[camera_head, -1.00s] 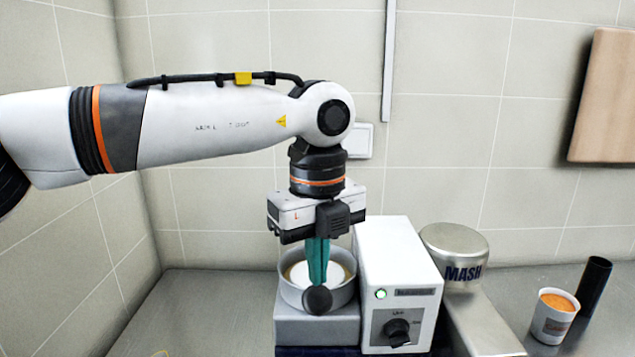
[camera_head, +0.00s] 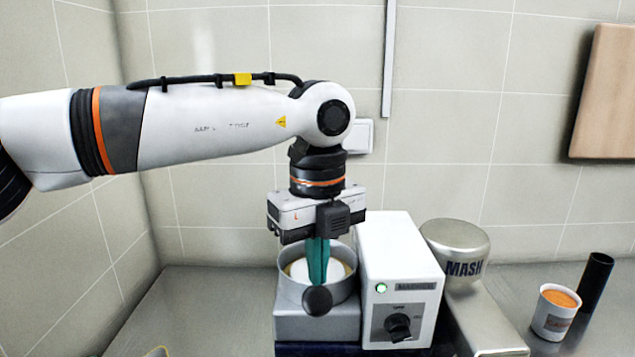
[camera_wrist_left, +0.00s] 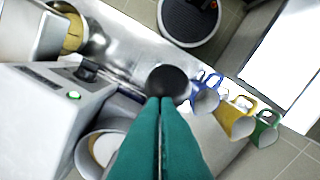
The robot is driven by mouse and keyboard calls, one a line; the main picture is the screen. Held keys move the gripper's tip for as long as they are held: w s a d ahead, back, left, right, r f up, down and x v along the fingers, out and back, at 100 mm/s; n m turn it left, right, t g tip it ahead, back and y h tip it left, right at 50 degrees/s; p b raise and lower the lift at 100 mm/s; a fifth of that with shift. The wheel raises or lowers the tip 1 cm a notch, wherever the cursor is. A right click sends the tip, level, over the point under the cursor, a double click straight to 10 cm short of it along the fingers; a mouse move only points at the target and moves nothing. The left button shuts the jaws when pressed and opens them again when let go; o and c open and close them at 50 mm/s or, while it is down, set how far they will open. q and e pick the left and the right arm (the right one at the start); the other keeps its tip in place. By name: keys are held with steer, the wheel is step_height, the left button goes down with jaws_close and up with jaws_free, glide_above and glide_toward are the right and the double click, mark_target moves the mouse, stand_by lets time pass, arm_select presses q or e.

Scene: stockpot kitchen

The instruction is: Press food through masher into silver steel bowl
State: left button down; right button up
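A round silvery vessel (camera_head: 288,290) with a white disc inside stands on a grey block left of a white machine (camera_head: 398,260) with a lit green light and black switch. The vessel also shows in the left wrist view (camera_wrist_left: 81,157). My left gripper (camera_head: 318,285) points down over its front; its teal fingers are together. A dark round thing (camera_head: 318,300) sits at the fingertips; it also shows in the left wrist view (camera_wrist_left: 168,84). I cannot tell whether it is held or part of the fingers. A silver can-shaped part (camera_head: 455,245) marked MASH stands right of the machine.
A white cup (camera_head: 551,320) with orange contents stands at the right, next to a black cylinder (camera_head: 597,280). Blue (camera_wrist_left: 206,98), yellow (camera_wrist_left: 234,120) and green (camera_wrist_left: 265,130) jugs show in the left wrist view. The steel counter (camera_head: 200,310) left of the vessel looks clear.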

arm_select(q)
steer(key=shift+f+b, duration=0.6)
steer(key=shift+f, duration=0.2)
arm_select(e)
steer(key=shift+f, duration=0.6)
stand_by(3.4)
arm_select(q)
steer(key=shift+w+r+p, duration=0.2)
steer(key=shift+r+p, duration=0.7)
steer(key=shift+r, duration=0.35)
step_height(320, 180, up, 2)
steer(key=shift+s+r+p, duration=0.15)
steer(key=shift+p, duration=0.55)
step_height(320, 180, up, 9)
steer(key=p, duration=0.6)
arm_select(e)
step_height(320, 180, up, 10)
steer(key=shift+f, duration=0.25)
steer(key=shift+c, duration=0.5)
